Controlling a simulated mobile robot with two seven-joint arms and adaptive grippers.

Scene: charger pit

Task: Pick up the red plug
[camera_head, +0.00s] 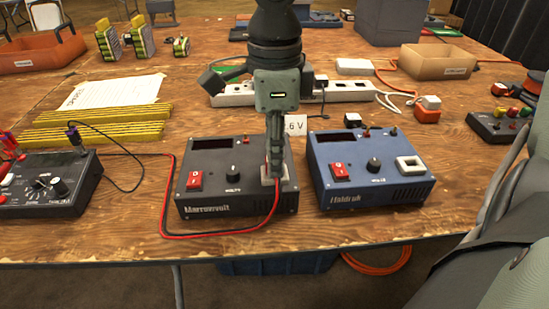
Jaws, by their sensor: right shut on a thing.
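My right gripper (277,175) comes down from the top middle and points straight down. Its fingers are shut at the right side of the black Marronvolt power supply (215,210), in front of its pale socket panel (287,176). The red lead (262,226) runs from the left, along the front of this supply, and up to the fingertips, where the red plug is mostly hidden by the fingers. I cannot tell whether the plug is still in the socket. My left gripper is not in view.
A blue power supply (350,190) stands close to the right. A black meter (45,192) with a dark lead is at the left. A white power strip (345,92), a cardboard box (436,63) and yellow rulers (110,115) lie behind. The front edge is near.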

